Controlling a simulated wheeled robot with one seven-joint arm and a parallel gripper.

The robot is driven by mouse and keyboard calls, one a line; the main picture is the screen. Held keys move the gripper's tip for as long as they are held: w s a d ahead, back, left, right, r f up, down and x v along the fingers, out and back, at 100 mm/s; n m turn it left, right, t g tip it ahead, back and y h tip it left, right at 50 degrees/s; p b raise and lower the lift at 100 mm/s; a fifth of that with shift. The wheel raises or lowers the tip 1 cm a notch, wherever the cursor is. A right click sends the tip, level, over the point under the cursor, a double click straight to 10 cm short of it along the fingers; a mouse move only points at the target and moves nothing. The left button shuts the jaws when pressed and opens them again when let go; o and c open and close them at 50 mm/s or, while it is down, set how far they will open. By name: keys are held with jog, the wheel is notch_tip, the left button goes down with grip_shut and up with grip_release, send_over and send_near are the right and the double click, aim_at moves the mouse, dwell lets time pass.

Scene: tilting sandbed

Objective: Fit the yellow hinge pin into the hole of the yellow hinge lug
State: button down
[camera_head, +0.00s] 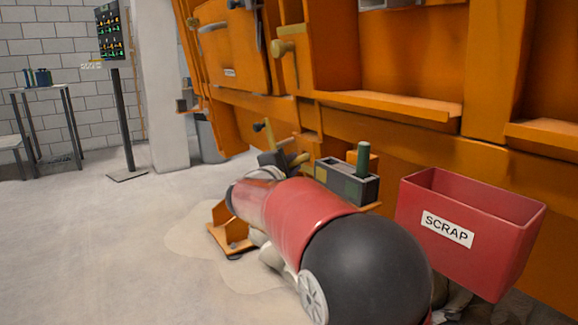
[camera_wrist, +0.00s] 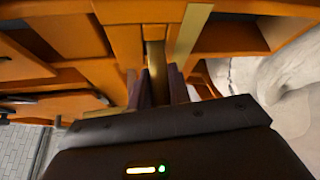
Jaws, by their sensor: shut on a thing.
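My gripper (camera_wrist: 160,82) is shut on the yellow hinge pin (camera_wrist: 156,62), a brass-yellow rod between the dark fingers in the wrist view. In the head view my gripper (camera_head: 274,157) is beyond my red arm, low in front of the orange frame. A yellow-tipped rod (camera_head: 264,128) stands tilted above it and looks like the held pin. A tan-yellow cylindrical part (camera_head: 284,48) projects from the frame higher up. I cannot tell whether it is the hinge lug, and no lug hole shows clearly.
A grey holder (camera_head: 336,181) with a green pin (camera_head: 363,160) stands beside my arm. A red SCRAP bin (camera_head: 471,228) is to the right. The orange frame (camera_head: 410,105) with ledges fills the back. The floor at left is open, with spilled sand near my arm.

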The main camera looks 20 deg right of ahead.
jog(key=shift+w+d+r, duration=0.15)
jog(key=shift+d, duration=0.15)
jog(key=c, duration=1.2)
grip_release()
jog(key=v, duration=0.7)
jog(key=shift+s+a, duration=0.2)
jog(key=shift+s, duration=0.15)
